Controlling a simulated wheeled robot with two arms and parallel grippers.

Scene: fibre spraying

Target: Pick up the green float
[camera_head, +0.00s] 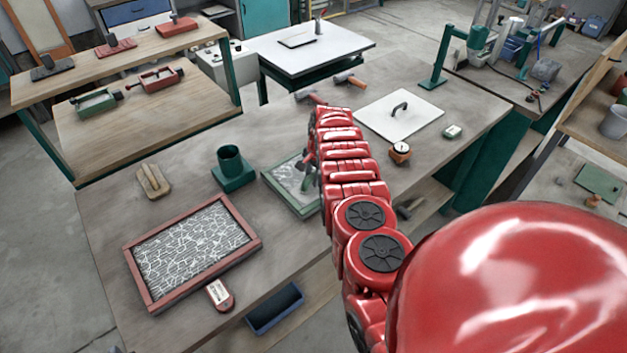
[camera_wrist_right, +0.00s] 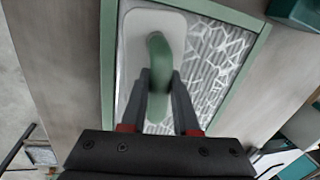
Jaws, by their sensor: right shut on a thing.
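The green float has a pale rectangular plate and a curved green handle; in the right wrist view its plate (camera_wrist_right: 139,28) fills the upper middle. My right gripper (camera_wrist_right: 159,82) is shut on the handle, one dark finger on each side. The float is over the green-framed panel (camera_wrist_right: 262,38) with its white cracked pattern; I cannot tell if it touches the panel. In the head view the float (camera_head: 309,182) is small and partly hidden by my red right arm, over the panel's frame (camera_head: 272,186). My left gripper is not in view.
A red-framed panel (camera_head: 256,240) lies front left on the table. A green cup holder (camera_head: 232,168), a wooden float (camera_head: 153,181) and a red-and-white block (camera_head: 219,295) are near it. A white board with a handle (camera_head: 376,120) and a gauge (camera_head: 400,152) lie right of my arm.

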